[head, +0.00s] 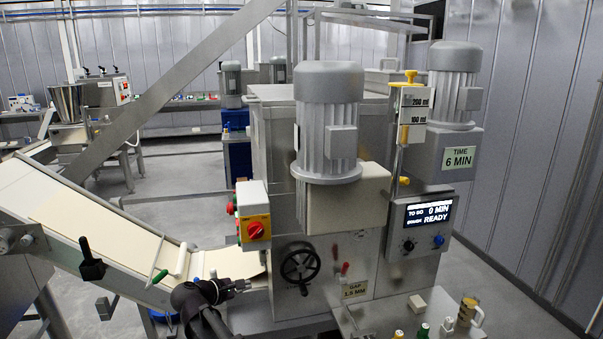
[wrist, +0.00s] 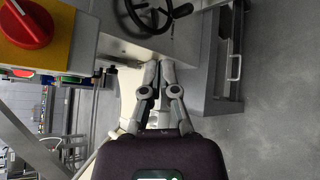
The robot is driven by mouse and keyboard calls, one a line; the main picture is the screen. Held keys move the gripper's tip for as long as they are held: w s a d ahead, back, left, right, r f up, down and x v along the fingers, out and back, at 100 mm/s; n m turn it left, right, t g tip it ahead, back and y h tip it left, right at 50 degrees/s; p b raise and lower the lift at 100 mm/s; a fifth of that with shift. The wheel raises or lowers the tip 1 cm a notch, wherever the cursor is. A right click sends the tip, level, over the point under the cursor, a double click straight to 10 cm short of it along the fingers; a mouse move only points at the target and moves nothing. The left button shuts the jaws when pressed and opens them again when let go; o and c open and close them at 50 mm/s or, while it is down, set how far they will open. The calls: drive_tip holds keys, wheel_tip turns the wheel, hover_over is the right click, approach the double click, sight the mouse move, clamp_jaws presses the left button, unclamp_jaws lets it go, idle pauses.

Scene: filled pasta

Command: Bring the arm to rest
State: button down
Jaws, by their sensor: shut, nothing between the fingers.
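The fingers point toward the machine's steel front, below the black handwheel (head: 300,263). The handwheel also shows at the top of the wrist view (wrist: 160,14). I cannot tell how close the fingertips are to the steel.
A red rotary switch (head: 256,230) on a yellow plate sits above my gripper. The sloping conveyor (head: 85,215) carries a pale dough sheet, with a white roller (head: 181,259) on it. A small shelf (head: 380,318) holds several small items at the lower right. Grey floor shows at right.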

drive_tip(key=s+d+f+m+g, duration=0.1)
drive_tip(key=d+f+m+g, duration=0.1)
drive_tip(key=d, duration=0.4)
drive_tip(key=s+d+f+m+g, duration=0.1)
drive_tip(key=d+f+m+g, duration=0.15)
drive_tip(key=d, duration=0.45)
drive_tip(key=s+d+f+m+g+y+p, duration=0.1)
drive_tip(key=s+d+m+y, duration=0.3)
drive_tip(key=d, duration=0.6)
drive_tip(key=s+d+f+m+g+y+p, duration=0.1)
drive_tip(key=s+d+f+m+g+y, duration=0.2)
drive_tip(key=s+d+m, duration=0.6)
drive_tip(key=shift+s+d+f+g+y, duration=0.2)
drive_tip(key=shift+s+d+g+y, duration=0.35)
drive_tip(key=shift+s+g+y, duration=0.5)
drive_tip(key=shift+s+m, duration=0.1)
drive_tip(key=shift+m, duration=0.15)
